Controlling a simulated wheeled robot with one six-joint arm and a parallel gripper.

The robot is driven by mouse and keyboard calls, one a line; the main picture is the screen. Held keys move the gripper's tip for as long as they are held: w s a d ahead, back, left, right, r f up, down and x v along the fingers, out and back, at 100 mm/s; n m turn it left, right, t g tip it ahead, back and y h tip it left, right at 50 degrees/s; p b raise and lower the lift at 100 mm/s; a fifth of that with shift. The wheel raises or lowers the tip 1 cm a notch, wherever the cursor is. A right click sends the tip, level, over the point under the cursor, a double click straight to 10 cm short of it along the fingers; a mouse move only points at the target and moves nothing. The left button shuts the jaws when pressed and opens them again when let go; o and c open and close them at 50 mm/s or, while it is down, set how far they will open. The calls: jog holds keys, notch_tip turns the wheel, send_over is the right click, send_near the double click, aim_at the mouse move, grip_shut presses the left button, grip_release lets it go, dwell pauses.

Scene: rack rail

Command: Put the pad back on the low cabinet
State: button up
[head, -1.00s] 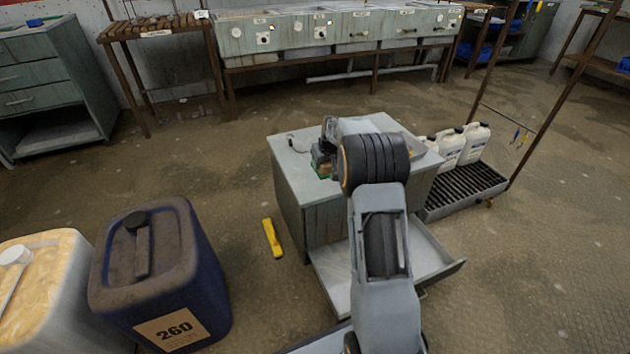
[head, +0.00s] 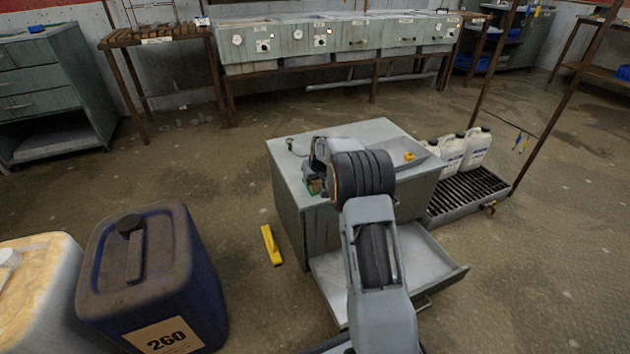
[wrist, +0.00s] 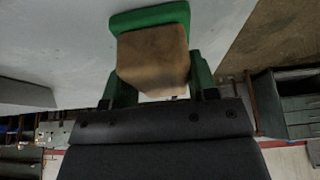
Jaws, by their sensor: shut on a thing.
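My gripper (wrist: 155,90) is shut on the pad, a tan block (wrist: 155,58) with a green face (wrist: 150,17). In the head view the pad (head: 314,187) shows small beside my arm, over the left front part of the low cabinet. The low cabinet (head: 290,170) is grey with a pale top, and its drawer (head: 375,262) stands open at the front. In the wrist view the pale cabinet top (wrist: 50,50) lies behind the pad. I cannot tell whether the pad touches it. My arm hides part of the cabinet.
A grey tray (head: 428,150) and a small yellow thing (head: 408,156) are on the cabinet's right side; a small dark item (head: 291,145) is at its back left. A yellow tool (head: 271,245) lies on the floor. A blue drum (head: 160,270) stands at left, white jugs (head: 474,148) at right.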

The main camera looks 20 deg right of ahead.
jog(key=shift+f, duration=0.1)
jog(key=o, duration=0.8)
jog(key=p+v, duration=0.5)
jog(key=v, duration=0.7)
jog(key=s+a+r, duration=0.6)
jog(key=s+a, duration=0.2)
jog(key=s, duration=0.5)
jog(key=s+a, duration=0.1)
jog(key=s, duration=0.5)
jog(key=s+a+g, duration=0.1)
jog(key=s+a, duration=0.1)
jog(key=s, duration=0.4)
jog(key=s+a+f+g, duration=0.1)
jog(key=s+a, duration=0.1)
jog(key=s, duration=0.4)
jog(key=shift+a+f, duration=0.1)
jog(key=shift+a, duration=0.15)
jog(key=shift+w, duration=0.1)
